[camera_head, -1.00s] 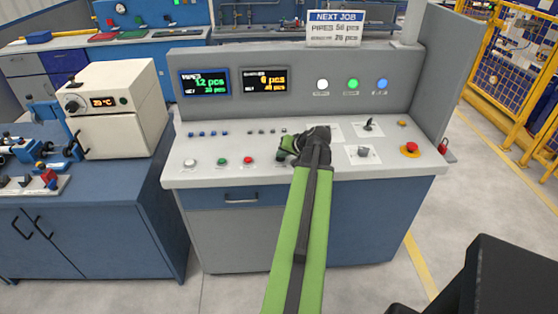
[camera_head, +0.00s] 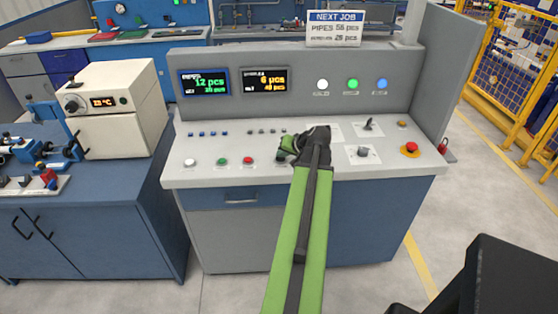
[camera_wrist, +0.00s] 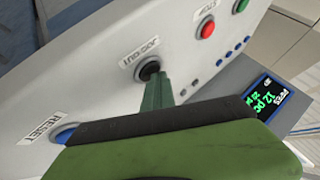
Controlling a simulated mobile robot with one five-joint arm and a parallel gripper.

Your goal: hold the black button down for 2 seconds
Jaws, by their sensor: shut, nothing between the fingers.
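The black button (camera_wrist: 147,68) shows in the wrist view on the pale sloped panel, beside a small printed label. My gripper (camera_wrist: 154,84) is shut and empty, and its green fingertips overlap the button's near edge. They look to be at or against the button, but I cannot tell how far it is pressed. In the head view my gripper (camera_head: 284,152) is low over the front row of console buttons, and it mostly hides the black button there.
A red button (camera_wrist: 206,29) and a green button (camera_wrist: 241,5) lie along the same row. A blue button (camera_wrist: 66,133) by a RESET label is on the other side.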

